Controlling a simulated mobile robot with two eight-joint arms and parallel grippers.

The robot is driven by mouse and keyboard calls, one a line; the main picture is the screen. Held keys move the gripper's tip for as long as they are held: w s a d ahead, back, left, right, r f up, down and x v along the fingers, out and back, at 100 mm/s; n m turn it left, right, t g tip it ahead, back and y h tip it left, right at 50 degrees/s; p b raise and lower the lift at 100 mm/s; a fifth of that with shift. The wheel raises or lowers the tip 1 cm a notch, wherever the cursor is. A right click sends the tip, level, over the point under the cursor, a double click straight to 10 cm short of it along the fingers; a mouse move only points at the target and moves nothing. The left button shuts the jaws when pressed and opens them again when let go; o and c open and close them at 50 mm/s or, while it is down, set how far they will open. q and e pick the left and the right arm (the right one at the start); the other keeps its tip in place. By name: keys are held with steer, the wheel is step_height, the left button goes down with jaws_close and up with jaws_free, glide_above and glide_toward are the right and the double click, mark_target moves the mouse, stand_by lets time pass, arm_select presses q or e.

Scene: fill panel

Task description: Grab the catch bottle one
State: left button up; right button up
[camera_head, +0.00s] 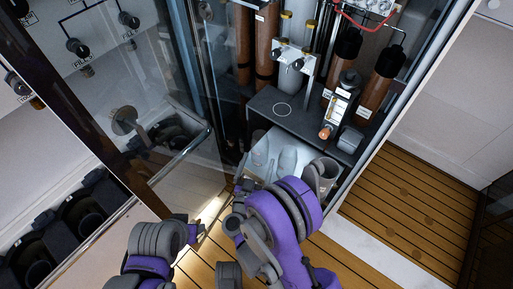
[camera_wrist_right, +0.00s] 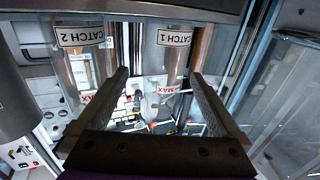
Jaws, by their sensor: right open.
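The catch bottle one (camera_wrist_right: 172,62) is a clear cylinder with an upside-down "CATCH 1" label in the right wrist view. My right gripper (camera_wrist_right: 164,90) is open, with one dark finger on each side of the bottle's lower picture part. I cannot tell whether the fingers touch it. A like bottle labelled "CATCH 2" (camera_wrist_right: 82,66) is to the left, outside the fingers. In the head view, my purple right arm reaches the front of the cabinet and its wrist hides the fingers. My left arm is at the lower left; its fingers are not clear.
Clear vessels (camera_head: 287,160) stand in a light recess below a dark shelf (camera_head: 272,106); their labels do not show. A glass door (camera_head: 180,110) stands open at left. Brown cylinders (camera_head: 378,92) fill the cabinet's back and right. Wooden floor (camera_head: 410,215) is clear at right.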

steer(key=x, duration=0.3)
steer(key=shift+r, duration=0.1)
steer(key=shift+a+x, duration=0.15)
steer(key=shift+x, duration=1.15)
steer(key=shift+a+x, duration=0.15)
steer(key=shift+x, duration=1.2)
steer(key=c, duration=1.3)
